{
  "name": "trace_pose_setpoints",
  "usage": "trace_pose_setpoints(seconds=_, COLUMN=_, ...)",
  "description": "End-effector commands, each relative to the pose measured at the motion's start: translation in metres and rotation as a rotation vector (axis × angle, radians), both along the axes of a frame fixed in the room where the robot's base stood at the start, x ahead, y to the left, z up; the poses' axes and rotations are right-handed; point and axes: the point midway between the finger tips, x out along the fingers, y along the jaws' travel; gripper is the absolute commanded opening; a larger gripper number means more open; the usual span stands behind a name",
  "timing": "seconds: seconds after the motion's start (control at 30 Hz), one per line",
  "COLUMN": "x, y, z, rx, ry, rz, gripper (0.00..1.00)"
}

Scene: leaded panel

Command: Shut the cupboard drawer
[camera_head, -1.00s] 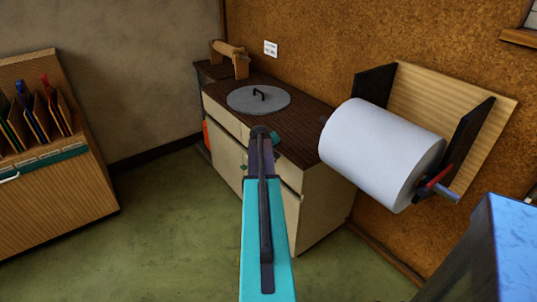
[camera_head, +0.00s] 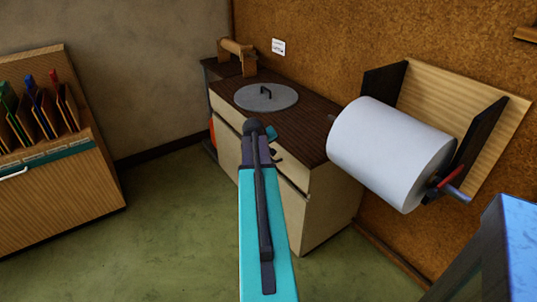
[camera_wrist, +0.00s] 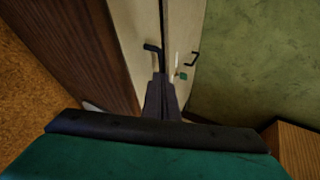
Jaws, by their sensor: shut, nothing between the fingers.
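The cupboard (camera_head: 325,205) is cream with a dark brown top and stands against the cork-brown wall. Its drawer front (camera_head: 228,112) runs under the top edge; my arm hides part of it. In the wrist view the drawer front (camera_wrist: 134,35) is a pale strip beside the brown top, with a black handle (camera_wrist: 153,48). How far out the drawer stands, I cannot tell. My gripper (camera_wrist: 162,82) is shut and empty, its tips close to the drawer front near that handle. Whether they touch it is unclear. In the head view the fingertips are mostly hidden behind my arm.
A grey round lid (camera_head: 266,97) lies on the cupboard top. A lower black handle (camera_wrist: 192,60) shows in the wrist view. A big white paper roll (camera_head: 385,150) juts from the wall at right. A wooden rack (camera_head: 60,200) stands left. Green floor (camera_head: 170,215) between is clear.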

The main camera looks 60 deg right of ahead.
Motion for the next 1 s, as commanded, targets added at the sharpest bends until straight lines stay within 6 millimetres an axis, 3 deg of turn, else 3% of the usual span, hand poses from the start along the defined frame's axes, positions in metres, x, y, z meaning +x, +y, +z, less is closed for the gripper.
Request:
trace_pose_setpoints(seconds=0.3, x=-0.005, y=0.016, z=0.022, rx=0.001, ry=0.000, rz=0.000, gripper=0.00)
trace_pose_setpoints(seconds=1.0, x=0.002, y=0.022, z=0.023, rx=0.001, ry=0.000, rz=0.011, gripper=0.00)
